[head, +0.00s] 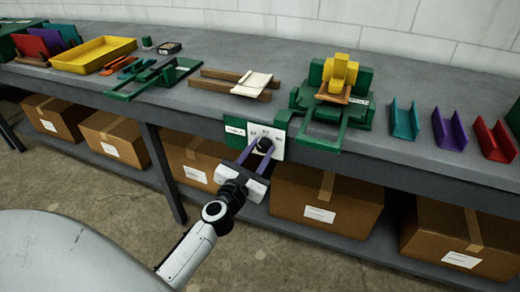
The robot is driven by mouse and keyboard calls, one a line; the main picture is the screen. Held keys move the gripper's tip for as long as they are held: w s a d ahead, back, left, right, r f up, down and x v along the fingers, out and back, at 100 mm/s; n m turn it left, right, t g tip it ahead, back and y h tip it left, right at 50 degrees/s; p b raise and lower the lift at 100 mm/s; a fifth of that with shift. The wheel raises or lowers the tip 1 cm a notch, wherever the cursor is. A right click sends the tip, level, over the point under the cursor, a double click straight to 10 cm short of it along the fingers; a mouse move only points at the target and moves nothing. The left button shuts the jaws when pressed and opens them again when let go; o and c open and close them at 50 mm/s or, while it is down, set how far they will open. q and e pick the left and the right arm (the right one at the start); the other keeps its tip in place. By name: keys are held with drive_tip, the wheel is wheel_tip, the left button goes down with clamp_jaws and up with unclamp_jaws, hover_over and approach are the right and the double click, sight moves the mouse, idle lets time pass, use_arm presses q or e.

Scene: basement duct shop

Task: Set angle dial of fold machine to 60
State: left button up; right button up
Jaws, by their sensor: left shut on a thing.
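The fold machine (330,118) is a green frame with a yellow block on top, standing at the front edge of the grey bench. A white dial plate (278,153) with small printed marks hangs on the bench's front beside a green panel. A dark round angle dial (264,145) sits on the plate. My left gripper (261,153) reaches up from below, its two fingers shut on the dial. The dial's pointer and exact setting are too small to read. My right gripper is not in view.
On the bench (210,98) are a yellow tray (93,55), a second green tool (152,79), a pale sheet on brown strips (252,84) and coloured channels (404,120) at right. Cardboard boxes (325,200) fill the lower shelf. The floor in front is clear.

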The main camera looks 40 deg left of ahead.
use_arm(q)
drive_tip(key=m+p, duration=0.1)
drive_tip(key=m, duration=0.3)
drive_tip(key=shift+d+m, duration=0.1)
drive_tip(key=shift+m, duration=0.2)
drive_tip(key=m+p, duration=0.1)
drive_tip(key=m, duration=0.2)
drive_tip(key=shift+f+m+p, duration=0.1)
drive_tip(key=shift+m+p, duration=0.35)
drive_tip(key=shift+m, duration=0.35)
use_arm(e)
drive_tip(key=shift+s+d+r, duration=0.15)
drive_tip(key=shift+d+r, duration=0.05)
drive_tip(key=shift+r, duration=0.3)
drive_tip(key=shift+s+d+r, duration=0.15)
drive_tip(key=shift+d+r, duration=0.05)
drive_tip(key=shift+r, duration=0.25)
use_arm(q)
drive_tip(key=o, duration=1.1)
drive_tip(key=shift+c, duration=0.2)
drive_tip(key=v, duration=1)
drive_tip(key=shift+s+b, duration=0.15)
drive_tip(key=shift+b, duration=0.25)
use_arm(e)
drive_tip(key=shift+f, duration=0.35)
use_arm(q)
drive_tip(key=shift+d+m, duration=0.15)
drive_tip(key=shift+m, duration=0.15)
